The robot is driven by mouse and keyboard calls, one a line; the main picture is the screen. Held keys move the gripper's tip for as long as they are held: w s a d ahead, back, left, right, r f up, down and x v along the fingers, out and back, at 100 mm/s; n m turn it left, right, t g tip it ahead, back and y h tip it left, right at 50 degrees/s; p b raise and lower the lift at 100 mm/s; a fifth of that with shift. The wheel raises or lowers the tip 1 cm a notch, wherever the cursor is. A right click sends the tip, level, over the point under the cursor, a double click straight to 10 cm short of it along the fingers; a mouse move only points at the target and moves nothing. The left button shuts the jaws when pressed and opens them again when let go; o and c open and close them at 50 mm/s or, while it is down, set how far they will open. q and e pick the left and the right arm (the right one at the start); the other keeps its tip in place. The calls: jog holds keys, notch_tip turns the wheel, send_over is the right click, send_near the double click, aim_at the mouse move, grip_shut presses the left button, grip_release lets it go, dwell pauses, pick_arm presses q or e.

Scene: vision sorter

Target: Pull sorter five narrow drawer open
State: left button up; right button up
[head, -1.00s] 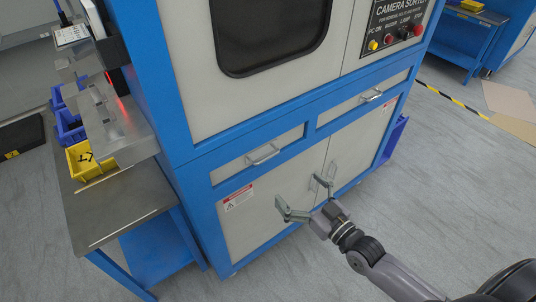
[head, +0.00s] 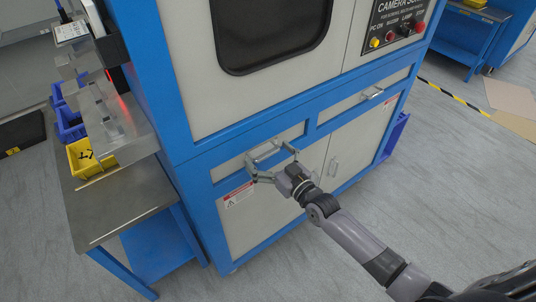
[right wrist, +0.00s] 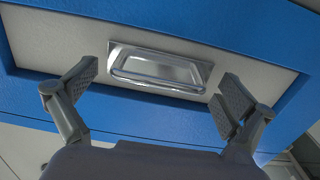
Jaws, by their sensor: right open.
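The blue and grey sorter cabinet (head: 186,130) has two shallow drawers below its window. The left drawer (head: 228,168) is closed, and its metal handle is mostly hidden behind my right gripper in the head view. In the right wrist view this handle (right wrist: 158,72) is a shiny bar on a recessed plate. My right gripper (head: 268,160) is open in front of that handle. Its fingers (right wrist: 158,92) stand on either side of the handle, apart from it. My left gripper is not in view.
The right drawer with its handle (head: 372,93) is closed. Cabinet doors (head: 322,185) below are shut. A metal side table (head: 115,205) with a yellow bin (head: 82,162) and blue bins (head: 68,125) stands at left. The floor at lower right is free apart from my arm.

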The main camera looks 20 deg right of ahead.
jog(key=c, duration=1.7)
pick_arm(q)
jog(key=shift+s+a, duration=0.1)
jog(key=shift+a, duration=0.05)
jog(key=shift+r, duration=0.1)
pick_arm(e)
jog(key=shift+s, duration=0.2)
